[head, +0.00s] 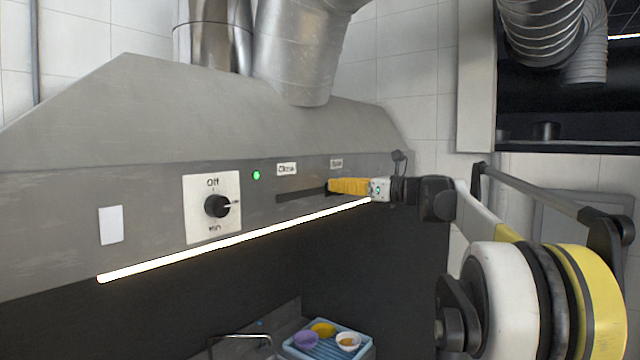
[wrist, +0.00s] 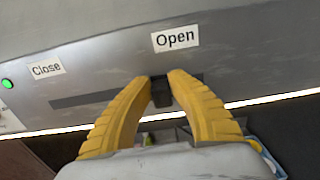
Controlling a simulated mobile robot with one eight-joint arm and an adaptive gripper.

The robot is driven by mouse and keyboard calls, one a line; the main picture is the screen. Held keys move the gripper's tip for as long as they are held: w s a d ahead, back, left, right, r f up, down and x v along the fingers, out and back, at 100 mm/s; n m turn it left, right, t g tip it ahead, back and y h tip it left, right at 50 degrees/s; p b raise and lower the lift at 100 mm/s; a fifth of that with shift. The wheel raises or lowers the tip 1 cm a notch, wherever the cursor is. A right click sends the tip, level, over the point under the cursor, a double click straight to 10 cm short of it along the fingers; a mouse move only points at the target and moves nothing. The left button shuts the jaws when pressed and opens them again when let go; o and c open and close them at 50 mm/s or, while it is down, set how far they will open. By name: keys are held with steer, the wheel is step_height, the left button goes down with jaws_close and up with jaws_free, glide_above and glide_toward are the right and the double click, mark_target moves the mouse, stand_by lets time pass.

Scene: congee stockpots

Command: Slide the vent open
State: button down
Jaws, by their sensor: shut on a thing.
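The vent slider is a dark knob (wrist: 161,92) in a horizontal slot on the metal range hood (head: 230,125). In the wrist view the knob sits between the yellow fingertips of my gripper (wrist: 162,82), which is shut on it. The knob is at the slot's right end, just below the "Open" label (wrist: 175,39). The bare slot (wrist: 85,98) runs left toward the "Close" label (wrist: 46,69). In the head view my gripper (head: 332,187) reaches the slot (head: 300,196) from the right, and its fingers mostly hide the knob.
A dial (head: 217,206) marked "Off" and "Min" and a lit green light (head: 256,175) are left of the slot. A bright light strip (head: 240,240) runs along the hood's lower edge. A blue tray (head: 300,352) with small bowls lies below. Metal ducts (head: 300,50) rise above.

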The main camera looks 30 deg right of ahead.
steer(key=d, duration=0.1)
steer(key=w+d, duration=0.1)
steer(key=d, duration=0.1)
steer(key=shift+r+p, duration=0.15)
steer(key=shift+p, duration=0.2)
steer(key=shift+w, duration=0.1)
steer(key=c, duration=1.2)
jaws_free()
steer(key=v, duration=1.2)
steer(key=shift+w+d, duration=0.1)
steer(key=shift+d, duration=0.1)
